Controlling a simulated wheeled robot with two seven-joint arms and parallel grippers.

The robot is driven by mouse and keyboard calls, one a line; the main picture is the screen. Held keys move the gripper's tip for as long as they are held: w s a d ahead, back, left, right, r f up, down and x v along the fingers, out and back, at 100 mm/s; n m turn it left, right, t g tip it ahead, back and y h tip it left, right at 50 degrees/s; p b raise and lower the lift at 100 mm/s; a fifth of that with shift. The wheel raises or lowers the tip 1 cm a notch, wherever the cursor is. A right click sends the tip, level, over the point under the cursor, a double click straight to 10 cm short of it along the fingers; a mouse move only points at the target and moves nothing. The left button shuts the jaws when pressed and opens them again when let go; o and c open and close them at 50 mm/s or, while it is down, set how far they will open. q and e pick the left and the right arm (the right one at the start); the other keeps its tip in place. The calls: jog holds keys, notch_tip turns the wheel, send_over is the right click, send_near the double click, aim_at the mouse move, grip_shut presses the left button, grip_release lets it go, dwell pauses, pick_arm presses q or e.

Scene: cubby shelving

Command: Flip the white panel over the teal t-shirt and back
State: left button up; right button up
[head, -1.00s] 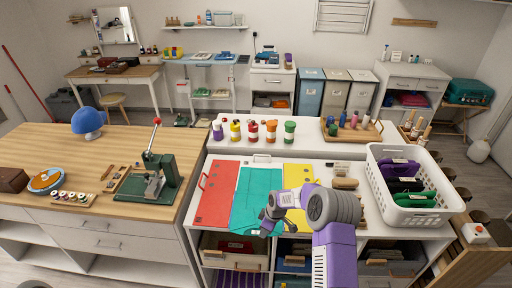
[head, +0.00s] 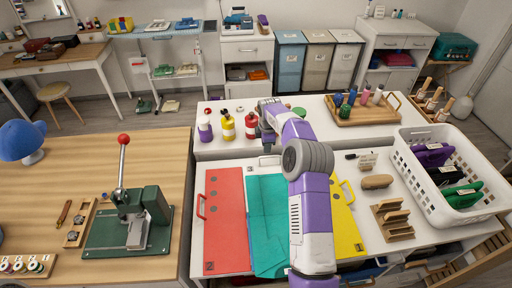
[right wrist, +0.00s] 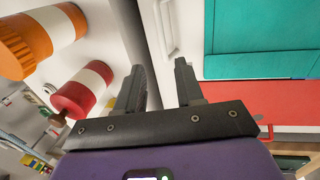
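The teal t-shirt (head: 266,215) lies flat on the white worktop, between a red panel (head: 226,220) on the left and a yellow panel (head: 346,228) on the right. My right forearm covers part of the shirt. A white panel with a white handle (right wrist: 166,28) shows beside the shirt in the right wrist view; in the head view it is hard to tell from the worktop. My right gripper (right wrist: 160,78) is open and empty, near the handle and apart from it. In the head view it (head: 268,143) is beyond the shirt's far edge. My left gripper is out of view.
Capped bottles, including a yellow one (head: 228,128) and a red one (right wrist: 82,92), stand close to my right gripper. A white basket (head: 411,170) and wooden holder (head: 393,220) stand to the right. A green press (head: 135,225) is on the left bench.

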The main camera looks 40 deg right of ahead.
aim_at(266, 157)
jog(key=f, duration=0.7)
jog(key=shift+w+d, duration=0.25)
jog(key=shift+d, duration=0.05)
grip_shut()
jog(key=shift+w, duration=0.1)
dwell(1.0)
